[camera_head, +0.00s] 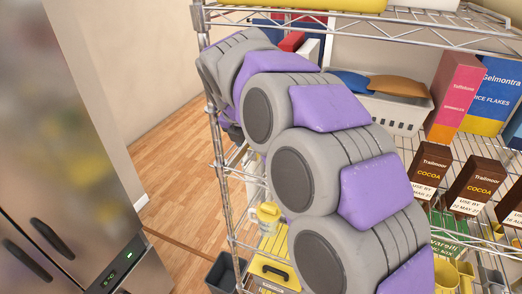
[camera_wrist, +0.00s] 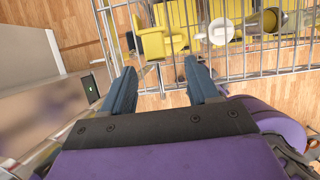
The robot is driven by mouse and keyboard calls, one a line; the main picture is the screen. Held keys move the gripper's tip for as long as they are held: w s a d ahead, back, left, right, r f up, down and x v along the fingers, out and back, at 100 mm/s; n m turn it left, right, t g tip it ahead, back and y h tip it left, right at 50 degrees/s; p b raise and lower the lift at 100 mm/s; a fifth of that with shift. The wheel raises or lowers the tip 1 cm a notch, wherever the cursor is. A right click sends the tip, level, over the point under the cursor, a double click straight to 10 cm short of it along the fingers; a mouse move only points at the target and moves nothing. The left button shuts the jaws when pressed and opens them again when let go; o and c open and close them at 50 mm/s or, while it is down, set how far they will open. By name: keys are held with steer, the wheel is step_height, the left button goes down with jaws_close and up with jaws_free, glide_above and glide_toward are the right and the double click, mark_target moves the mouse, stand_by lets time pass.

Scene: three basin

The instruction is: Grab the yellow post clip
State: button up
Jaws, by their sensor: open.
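In the wrist view my gripper (camera_wrist: 160,74) is open, with two blue-grey fingers apart and nothing between them. A yellow object (camera_wrist: 163,40) with an upright tab lies just beyond the fingertips, by the wire shelf edge. It looks apart from the fingers. I cannot tell for sure that it is the yellow post clip. A yellow and white item (camera_head: 267,216) shows beside the arm on a lower shelf.
A wire rack (camera_head: 218,128) with metal posts stands beside the arm. Its shelves hold cocoa boxes (camera_head: 474,186), a white basket (camera_head: 395,112) and a yellow case (camera_head: 273,274). A steel fridge (camera_head: 60,150) stands left. Wooden floor (camera_head: 172,150) lies open between them.

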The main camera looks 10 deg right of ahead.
mark_target(250, 149)
steer(key=shift+a+f, duration=0.75)
steer(key=shift+f, duration=0.25)
steer(key=w+d+f, duration=0.2)
steer(key=f, duration=0.1)
steer(key=shift+w+d, duration=0.1)
steer(key=shift+w, duration=0.15)
steer(key=shift+s+d+r, duration=0.25)
steer(key=shift+w, duration=0.1)
steer(key=c, duration=0.3)
steer(key=shift+a, duration=0.45)
steer(key=c, duration=0.6)
steer(key=shift+c, duration=0.7)
steer(key=shift+d, duration=0.25)
